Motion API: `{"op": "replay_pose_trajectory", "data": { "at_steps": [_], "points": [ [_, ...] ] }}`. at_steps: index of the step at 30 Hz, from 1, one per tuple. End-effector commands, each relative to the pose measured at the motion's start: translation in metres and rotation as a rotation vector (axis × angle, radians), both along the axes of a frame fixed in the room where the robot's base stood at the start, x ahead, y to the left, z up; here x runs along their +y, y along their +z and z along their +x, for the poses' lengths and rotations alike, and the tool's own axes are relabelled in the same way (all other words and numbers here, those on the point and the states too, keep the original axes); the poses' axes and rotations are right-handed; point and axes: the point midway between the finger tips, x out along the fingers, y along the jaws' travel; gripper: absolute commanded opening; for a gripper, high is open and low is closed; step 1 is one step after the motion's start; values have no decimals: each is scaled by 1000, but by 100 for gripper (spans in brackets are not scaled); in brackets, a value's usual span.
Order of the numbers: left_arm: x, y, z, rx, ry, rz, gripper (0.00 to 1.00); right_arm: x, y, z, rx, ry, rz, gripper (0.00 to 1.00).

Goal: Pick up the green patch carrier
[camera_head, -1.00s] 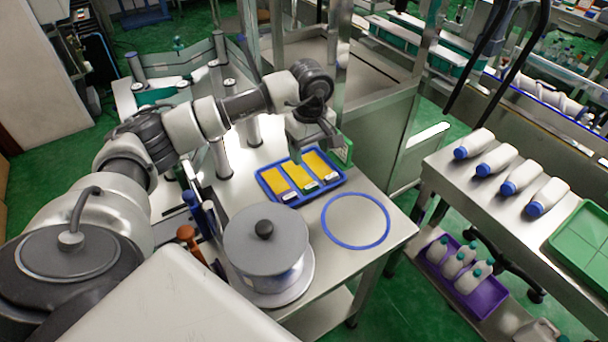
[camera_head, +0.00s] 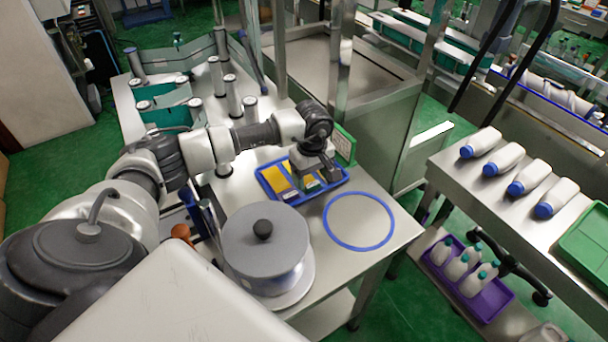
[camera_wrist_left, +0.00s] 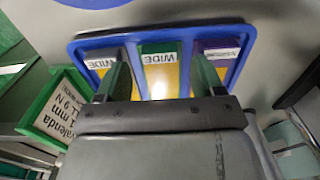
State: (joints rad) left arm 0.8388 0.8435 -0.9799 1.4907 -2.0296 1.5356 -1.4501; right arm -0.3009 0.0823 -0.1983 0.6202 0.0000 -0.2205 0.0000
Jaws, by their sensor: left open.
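The green patch carrier (camera_wrist_left: 160,52), a yellow card with a green edge strip and a white "WIDE" label, lies in the middle slot of a blue tray (camera_head: 268,168). One carrier with a dark edge (camera_wrist_left: 105,60) and one with a purple edge (camera_wrist_left: 218,50) lie on either side. My left gripper (camera_wrist_left: 162,78) is open and empty, pointing down, its fingers on either side of the green carrier in the wrist view. In the head view the left gripper (camera_head: 308,176) hides much of the carriers. Contact with the card cannot be told. My right gripper is out of view.
A grey lidded pot (camera_head: 265,245) and a blue ring (camera_head: 358,220) are on the steel table near the tray. A green-framed sign (camera_head: 344,145) stands behind the gripper. Metal posts (camera_head: 233,95) stand at back left. White bottles (camera_head: 502,158) lie on a bench to the right.

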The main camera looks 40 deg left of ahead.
Motion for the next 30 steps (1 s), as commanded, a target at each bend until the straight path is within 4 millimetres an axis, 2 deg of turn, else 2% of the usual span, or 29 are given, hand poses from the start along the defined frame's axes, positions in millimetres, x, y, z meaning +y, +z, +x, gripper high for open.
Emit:
{"op": "replay_pose_trajectory", "data": {
  "at_steps": [5,13,23,30],
  "points": [
    [0,-20,0,2,1,0,68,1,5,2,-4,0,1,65],
    [0,-24,0,0,0,0,68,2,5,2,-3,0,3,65],
    [0,-24,0,2,0,1,18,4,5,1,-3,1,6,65],
    [0,-25,-1,2,0,0,19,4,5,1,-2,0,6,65]
  ]
}}
